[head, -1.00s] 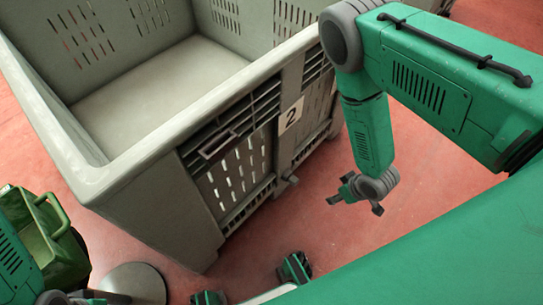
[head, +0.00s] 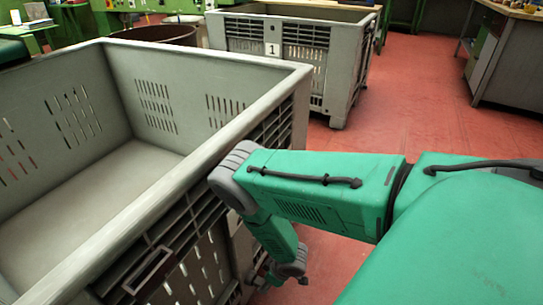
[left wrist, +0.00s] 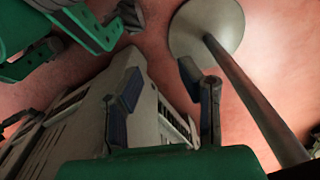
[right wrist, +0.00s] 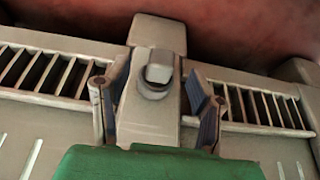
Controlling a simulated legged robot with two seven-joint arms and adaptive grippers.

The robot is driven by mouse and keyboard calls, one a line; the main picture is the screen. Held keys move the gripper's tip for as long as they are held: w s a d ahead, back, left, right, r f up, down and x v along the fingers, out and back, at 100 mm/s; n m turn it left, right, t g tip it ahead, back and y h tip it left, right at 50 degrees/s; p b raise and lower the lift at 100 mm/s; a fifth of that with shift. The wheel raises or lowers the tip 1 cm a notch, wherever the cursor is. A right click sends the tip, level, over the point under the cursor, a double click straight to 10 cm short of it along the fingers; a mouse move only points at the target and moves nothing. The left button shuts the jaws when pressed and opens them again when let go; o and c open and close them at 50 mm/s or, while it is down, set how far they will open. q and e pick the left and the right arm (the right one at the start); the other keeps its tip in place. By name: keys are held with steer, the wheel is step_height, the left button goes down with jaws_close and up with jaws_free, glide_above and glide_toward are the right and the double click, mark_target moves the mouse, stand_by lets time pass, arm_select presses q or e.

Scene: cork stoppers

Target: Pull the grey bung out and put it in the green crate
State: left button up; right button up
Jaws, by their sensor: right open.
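The grey bung (right wrist: 158,68) is a short rounded plug on the wall of a large grey bin, in the right wrist view. My right gripper (right wrist: 156,80) is open, with one finger on each side of the bung. I cannot tell whether the fingers touch it. In the head view my right gripper (head: 281,279) hangs low beside the bin's outer side, and the bung cannot be made out there. My left gripper (left wrist: 160,75) is open and empty in the left wrist view. The green crate is not clearly in view now.
The large grey bin (head: 215,150) fills the left of the head view. A second grey bin (head: 290,38) marked 1 stands behind it. A workbench (head: 505,55) is at the back right. A round metal base with a pole (left wrist: 245,85) is near my left gripper. Red floor lies open at right.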

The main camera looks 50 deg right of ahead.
mark_target(263, 282)
steer(key=b+x, duration=0.1)
steer(key=x, duration=0.2)
steer(key=shift+w+a+f, duration=0.25)
steer(key=shift+f, duration=0.1)
steer(key=shift+d, duration=0.1)
jaws_close()
steer(key=shift+s+d, duration=0.15)
steer(key=shift+s, duration=0.6)
steer(key=shift+s+d+p, duration=0.3)
steer(key=shift+s+p, duration=0.05)
steer(key=shift+s, duration=0.6)
steer(key=shift+s+d+p, duration=0.3)
steer(key=shift+s, duration=0.7)
